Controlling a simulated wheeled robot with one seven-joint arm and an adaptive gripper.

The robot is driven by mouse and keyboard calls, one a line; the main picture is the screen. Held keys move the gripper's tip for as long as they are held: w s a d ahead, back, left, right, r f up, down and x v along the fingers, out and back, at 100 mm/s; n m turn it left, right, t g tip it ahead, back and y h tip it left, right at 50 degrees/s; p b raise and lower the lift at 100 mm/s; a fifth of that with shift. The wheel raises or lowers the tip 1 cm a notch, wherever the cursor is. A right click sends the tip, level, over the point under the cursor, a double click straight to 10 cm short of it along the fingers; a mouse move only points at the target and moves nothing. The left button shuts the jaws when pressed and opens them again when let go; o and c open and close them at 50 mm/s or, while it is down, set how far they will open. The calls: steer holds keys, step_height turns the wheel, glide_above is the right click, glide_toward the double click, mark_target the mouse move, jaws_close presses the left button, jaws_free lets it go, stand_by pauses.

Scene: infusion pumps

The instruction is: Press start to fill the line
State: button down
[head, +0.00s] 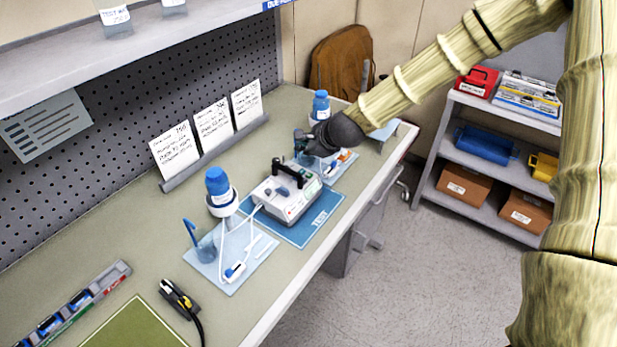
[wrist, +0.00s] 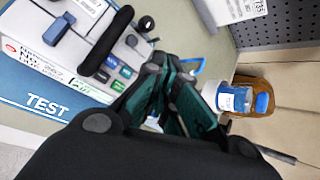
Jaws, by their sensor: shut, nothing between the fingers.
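The white infusion pump (head: 288,196) with a black handle stands on a blue mat marked TEST (head: 318,222) on the bench. In the wrist view the pump (wrist: 60,62) fills the upper left, with small coloured buttons (wrist: 118,72), one of them green, on its panel. Which is start is too small to read. My gripper (head: 303,150) is shut and empty, just beyond the pump. In the wrist view its fingertips (wrist: 163,68) overlap the panel's right edge. I cannot tell whether they touch it. The line (head: 250,215) runs from the pump to the light blue tray on its left.
A blue-capped bottle (head: 219,190) and a cup (head: 204,246) stand on the light blue tray (head: 262,246). Another blue-capped bottle (head: 321,105) stands behind my gripper. Cards (head: 213,128) line the pegboard. A black and yellow tool (head: 178,298) lies at the front.

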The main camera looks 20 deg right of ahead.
mark_target(307, 176)
steer(key=f+b, duration=0.1)
steer(key=s+f+b, duration=0.1)
steer(key=shift+s+d+f, duration=0.1)
steer(key=shift+s+f, duration=0.1)
steer(key=shift+f, duration=0.15)
steer(key=shift+w+f+b, duration=0.25)
steer(key=shift+f+b, duration=0.1)
steer(key=shift+f, duration=0.25)
steer(key=shift+w+f+b, duration=0.2)
steer(key=shift+f+b, duration=0.1)
steer(key=shift+f, duration=0.6)
steer(key=shift+s+b, duration=0.25)
steer(key=shift+b, duration=0.15)
steer(key=shift+w+f, duration=0.1)
steer(key=shift+w, duration=0.05)
steer(key=shift+f, duration=0.2)
steer(key=shift+f+b, duration=0.2)
steer(key=shift+b, duration=0.1)
